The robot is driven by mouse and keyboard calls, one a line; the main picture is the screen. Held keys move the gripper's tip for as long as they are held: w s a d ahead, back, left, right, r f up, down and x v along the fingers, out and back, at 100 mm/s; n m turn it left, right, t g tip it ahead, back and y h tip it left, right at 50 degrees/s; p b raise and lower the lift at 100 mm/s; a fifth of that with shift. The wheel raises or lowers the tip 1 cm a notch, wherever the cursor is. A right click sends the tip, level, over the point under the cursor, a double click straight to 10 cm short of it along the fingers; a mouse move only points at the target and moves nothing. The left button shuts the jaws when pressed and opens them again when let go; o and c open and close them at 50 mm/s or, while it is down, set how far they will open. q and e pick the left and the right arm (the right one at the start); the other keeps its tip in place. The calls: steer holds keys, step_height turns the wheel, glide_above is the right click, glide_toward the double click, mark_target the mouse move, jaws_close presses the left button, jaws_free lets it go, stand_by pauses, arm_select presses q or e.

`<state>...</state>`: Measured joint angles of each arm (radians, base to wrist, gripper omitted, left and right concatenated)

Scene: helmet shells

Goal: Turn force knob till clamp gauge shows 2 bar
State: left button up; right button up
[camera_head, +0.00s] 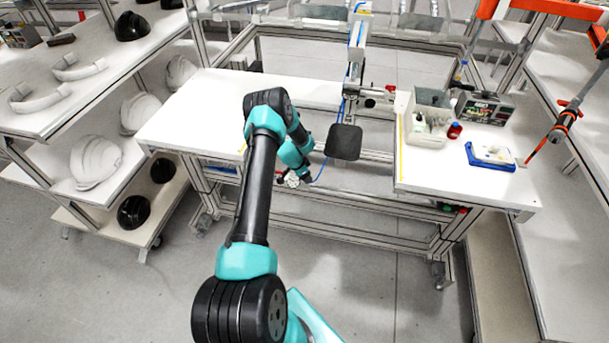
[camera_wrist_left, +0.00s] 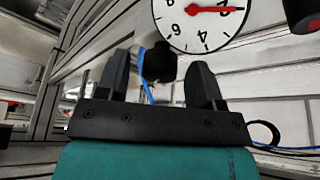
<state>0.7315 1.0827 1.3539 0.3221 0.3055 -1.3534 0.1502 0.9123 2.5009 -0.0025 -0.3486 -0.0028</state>
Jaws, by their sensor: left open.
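A round white gauge (camera_wrist_left: 185,35) with black figures shows at the top of the left wrist view, its upper part cut off. Its red needle (camera_wrist_left: 218,9) points to the right; I cannot read the value surely. A black knob (camera_wrist_left: 158,62) is below the gauge, just beyond and between my left fingertips. My left gripper (camera_wrist_left: 158,72) is open, a finger on each side of the knob; I cannot tell whether they touch it. In the head view my left gripper (camera_head: 293,180) is low, beside the table gap. My right gripper is not in view.
A dark square pad (camera_head: 343,142) on the clamp post is close right of my left arm. A blue cable (camera_wrist_left: 147,90) runs behind my fingers.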

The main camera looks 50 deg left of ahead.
arm_select(q)
steer(key=shift+r, duration=0.1)
steer(key=v, duration=1.7)
steer(key=shift+r, duration=0.15)
steer(key=s+d+f+n+g+h, duration=0.1)
steer(key=d+f, duration=0.2)
steer(key=d, duration=1)
steer(key=s+d+f+n+g, duration=0.1)
steer(key=d+f, duration=0.2)
steer(key=d, duration=1)
steer(key=s+d+n, duration=0.1)
steer(key=s+d, duration=0.4)
steer(key=d, duration=0.3)
steer(key=s+d+n+g+h, duration=0.1)
steer(key=s+d, duration=0.5)
steer(key=d, duration=0.3)
steer(key=shift+d+r+n+g, duration=0.2)
steer(key=shift+n+g, duration=0.1)
steer(key=shift+n, duration=0.1)
steer(key=shift+s, duration=0.15)
